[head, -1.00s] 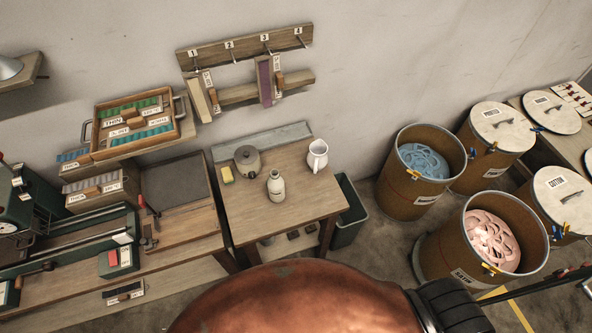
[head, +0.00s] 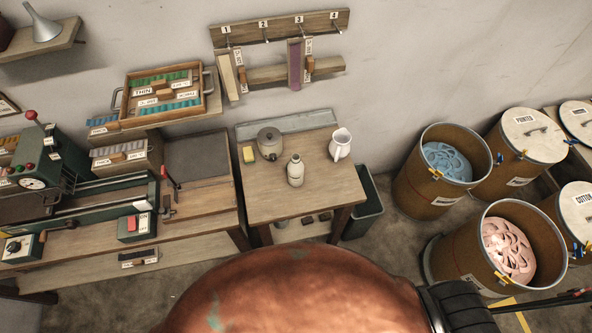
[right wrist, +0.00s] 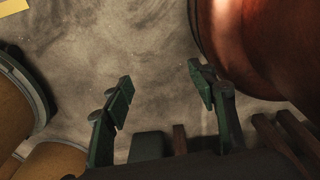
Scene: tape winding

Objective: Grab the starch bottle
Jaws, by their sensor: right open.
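The starch bottle (head: 295,172) appears to be the pale, narrow-necked bottle standing upright on the small wooden table (head: 262,206) in the head view. A lidded grey pot (head: 269,143) stands to its left and a white pitcher (head: 341,145) to its right. My right gripper (right wrist: 160,92) shows in the right wrist view, its two green fingers wide apart with only bare floor between them. It is empty and no bottle is in that view. In the head view part of my right arm shows at the lower right. My left gripper is not in view.
A yellow sponge (head: 248,154) lies at the table's left. A dark bin (head: 366,208) stands on its right. Barrels with blue (head: 447,163) and pink strips (head: 508,250) stand further right. A workbench (head: 200,190) adjoins on the left. My copper-coloured body covers the bottom middle.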

